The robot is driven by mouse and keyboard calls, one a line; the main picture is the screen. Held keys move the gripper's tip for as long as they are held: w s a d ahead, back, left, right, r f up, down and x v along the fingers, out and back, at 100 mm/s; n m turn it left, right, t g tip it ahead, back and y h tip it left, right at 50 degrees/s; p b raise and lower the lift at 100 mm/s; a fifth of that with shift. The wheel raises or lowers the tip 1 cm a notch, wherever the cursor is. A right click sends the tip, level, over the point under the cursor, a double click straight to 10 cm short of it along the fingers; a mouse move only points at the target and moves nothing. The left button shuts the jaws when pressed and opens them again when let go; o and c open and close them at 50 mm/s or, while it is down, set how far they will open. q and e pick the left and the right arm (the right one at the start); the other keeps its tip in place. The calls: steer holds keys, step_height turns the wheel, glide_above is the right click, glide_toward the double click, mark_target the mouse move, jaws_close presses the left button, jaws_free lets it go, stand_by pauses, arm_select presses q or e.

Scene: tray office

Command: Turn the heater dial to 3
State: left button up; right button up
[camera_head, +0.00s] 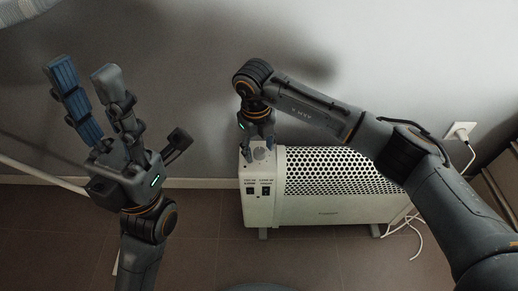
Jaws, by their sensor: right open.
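The heater (330,210) is a white box with a perforated grille, standing on the floor against the wall. Its dial (259,154) is a pale round knob on the top left end of the heater. My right gripper (258,149) points down over this end, with its open fingers around or just above the dial. I cannot tell whether they touch it. The dial's marks and setting are too small to read. My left gripper (84,72) is raised at the left, fingers up, open and empty, well away from the heater.
Two dark switches (258,191) sit on the heater's front, below the dial. A white cord runs at the right near a wall socket (460,131). Brown boards or boxes (497,190) stand at the right edge. The tiled floor (290,262) in front is clear.

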jaws_close()
